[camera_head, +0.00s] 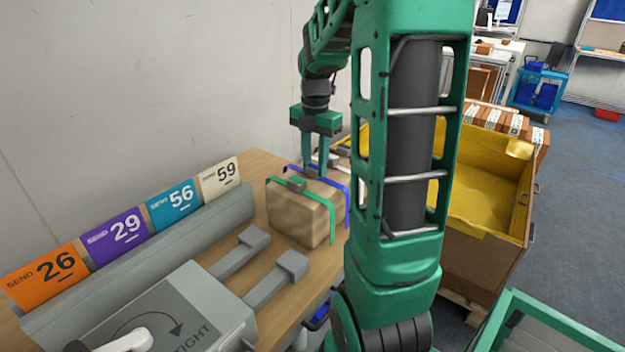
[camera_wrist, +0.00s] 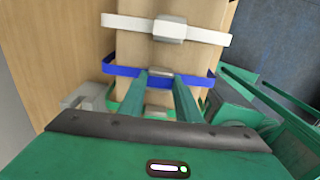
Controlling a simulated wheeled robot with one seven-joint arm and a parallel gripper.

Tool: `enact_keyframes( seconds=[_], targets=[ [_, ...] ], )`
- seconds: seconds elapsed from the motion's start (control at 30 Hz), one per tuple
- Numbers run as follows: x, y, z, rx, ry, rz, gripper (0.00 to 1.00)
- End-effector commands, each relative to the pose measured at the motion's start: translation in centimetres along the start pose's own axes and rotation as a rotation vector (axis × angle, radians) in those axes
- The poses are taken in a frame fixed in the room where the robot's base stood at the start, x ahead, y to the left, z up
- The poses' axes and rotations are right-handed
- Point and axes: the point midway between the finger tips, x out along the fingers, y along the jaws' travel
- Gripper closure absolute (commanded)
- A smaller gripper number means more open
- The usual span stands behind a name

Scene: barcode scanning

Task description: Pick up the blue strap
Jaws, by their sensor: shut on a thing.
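A tan box (camera_head: 298,215) with straps around it stands on the wooden table. The blue strap (camera_head: 338,183) runs over the box on its far side, behind a green strap (camera_head: 276,182) with a grey buckle. In the wrist view the blue strap (camera_wrist: 120,70) crosses the box between a white strap (camera_wrist: 128,22) and the green one. My gripper (camera_head: 320,172) is over the box top, fingers down. In the wrist view its fingertips (camera_wrist: 160,73) are on either side of the blue strap's grey buckle, shut on it. The strap still lies around the box.
A grey machine (camera_head: 175,310) with two arms stands at the front left of the table. Numbered send cards (camera_head: 120,228) line the wall. A yellow-lined bin (camera_head: 485,190) is to the right. My arm hides the middle of the head view.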

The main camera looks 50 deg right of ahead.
Motion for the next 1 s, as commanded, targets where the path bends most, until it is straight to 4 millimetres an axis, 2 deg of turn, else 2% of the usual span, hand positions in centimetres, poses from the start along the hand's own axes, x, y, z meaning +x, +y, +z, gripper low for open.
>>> enact_keyframes(
  seconds=[0.17,0.27,0.7,0.83,1.0],
  targets=[
    [-0.3,0.0,0.0,0.000,-0.001,0.001,1.00],
    [-1.3,0.1,0.1,0.000,-0.003,0.003,1.00],
    [-8.8,0.1,0.1,0.000,-0.002,0.003,1.00],
    [-9.8,0.0,0.0,0.000,-0.001,0.002,1.00],
    [-10.1,0.0,0.0,0.000,0.000,0.000,1.00]
  ],
)
